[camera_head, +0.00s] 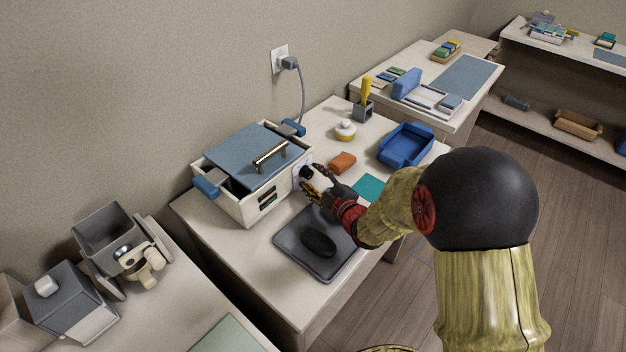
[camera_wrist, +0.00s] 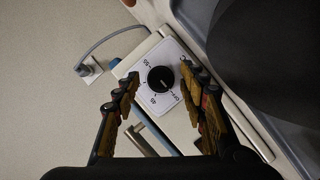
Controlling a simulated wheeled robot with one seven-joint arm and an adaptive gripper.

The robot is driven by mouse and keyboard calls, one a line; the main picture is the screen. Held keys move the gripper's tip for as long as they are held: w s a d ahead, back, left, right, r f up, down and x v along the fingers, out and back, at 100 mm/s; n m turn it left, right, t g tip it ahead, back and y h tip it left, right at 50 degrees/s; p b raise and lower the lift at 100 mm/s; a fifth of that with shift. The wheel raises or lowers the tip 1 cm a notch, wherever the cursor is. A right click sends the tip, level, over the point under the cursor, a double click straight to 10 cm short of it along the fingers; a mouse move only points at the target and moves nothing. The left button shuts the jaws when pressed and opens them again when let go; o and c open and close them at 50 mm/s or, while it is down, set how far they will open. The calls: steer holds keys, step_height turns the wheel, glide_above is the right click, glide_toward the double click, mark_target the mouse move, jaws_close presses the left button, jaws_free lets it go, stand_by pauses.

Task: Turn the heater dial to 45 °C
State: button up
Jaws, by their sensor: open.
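The wax warmer (camera_head: 238,205) is a cream box with a blue-grey lid and a metal handle. Its round black heater dial (camera_wrist: 160,79) sits on a white plate (camera_wrist: 176,58) in the wrist view. Printed marks ring the dial, including OFF and 45; the dial's own pointer is too faint to read surely. My gripper (camera_wrist: 160,73) is open, with one finger on each side of the dial; I cannot tell whether they touch it. In the head view my gripper (camera_head: 312,186) is at the warmer's front panel and largely hides the dial.
A dark tray (camera_head: 290,253) with a black oval object lies below my gripper. An orange block (camera_head: 342,162), a yellow-white jar (camera_head: 345,131) and a blue tray (camera_head: 407,146) stand behind. A cord runs to the wall socket (camera_head: 281,59). A teal mat (camera_head: 369,187) lies beside my wrist.

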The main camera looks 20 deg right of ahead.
steer(key=shift+w+f, duration=0.1)
steer(key=shift+w, duration=0.2)
steer(key=shift+c, duration=0.4)
jaws_close()
